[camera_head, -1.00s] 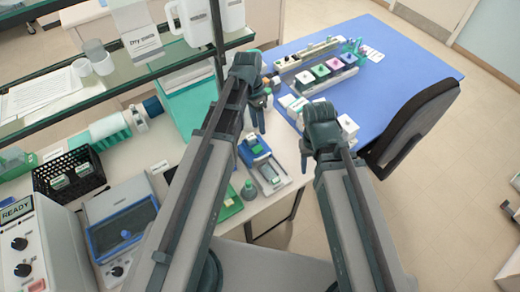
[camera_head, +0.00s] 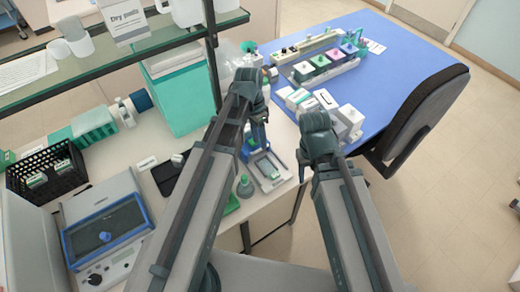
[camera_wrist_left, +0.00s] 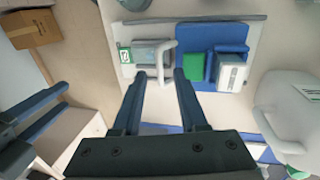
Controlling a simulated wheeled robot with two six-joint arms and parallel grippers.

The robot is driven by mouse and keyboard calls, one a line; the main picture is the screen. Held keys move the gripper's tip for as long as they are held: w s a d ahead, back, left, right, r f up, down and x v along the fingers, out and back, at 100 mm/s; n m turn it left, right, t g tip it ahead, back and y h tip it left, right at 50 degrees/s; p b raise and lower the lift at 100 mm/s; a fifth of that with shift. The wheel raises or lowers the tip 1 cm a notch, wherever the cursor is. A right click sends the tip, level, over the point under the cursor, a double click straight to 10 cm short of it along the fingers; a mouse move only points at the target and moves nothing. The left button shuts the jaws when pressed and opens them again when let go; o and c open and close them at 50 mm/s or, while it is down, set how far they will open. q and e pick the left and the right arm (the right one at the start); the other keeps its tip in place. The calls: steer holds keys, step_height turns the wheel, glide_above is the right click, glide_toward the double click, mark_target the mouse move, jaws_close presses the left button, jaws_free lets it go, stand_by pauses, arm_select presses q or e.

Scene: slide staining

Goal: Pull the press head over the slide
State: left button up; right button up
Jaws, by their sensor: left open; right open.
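The press has a pale base plate (camera_wrist_left: 262,28); in the head view the base (camera_head: 275,183) stands on the white bench. Its blue press head (camera_wrist_left: 228,35) lies at the right half of the plate in the left wrist view, with a green pad and a white block on it. The slide bed (camera_wrist_left: 148,56) with a green-marked label is at the left half, uncovered, beside a pale loop-shaped handle (camera_wrist_left: 168,60). My left gripper (camera_wrist_left: 158,78) is open and empty, its fingertips near the handle; contact cannot be told. My right gripper (camera_head: 302,165) is right of the press, apart from it.
White boxes (camera_head: 347,122) and a row of coloured bottles lie on the blue table (camera_head: 400,50) beyond. A black chair (camera_head: 415,115) stands at right. A glass shelf (camera_head: 120,60) overhangs the left bench.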

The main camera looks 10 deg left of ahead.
arm_select(q)
steer(key=shift+b+x, duration=0.55)
steer(key=shift+x, duration=0.45)
steer(key=shift+c, duration=0.3)
jaws_close()
stand_by(0.4)
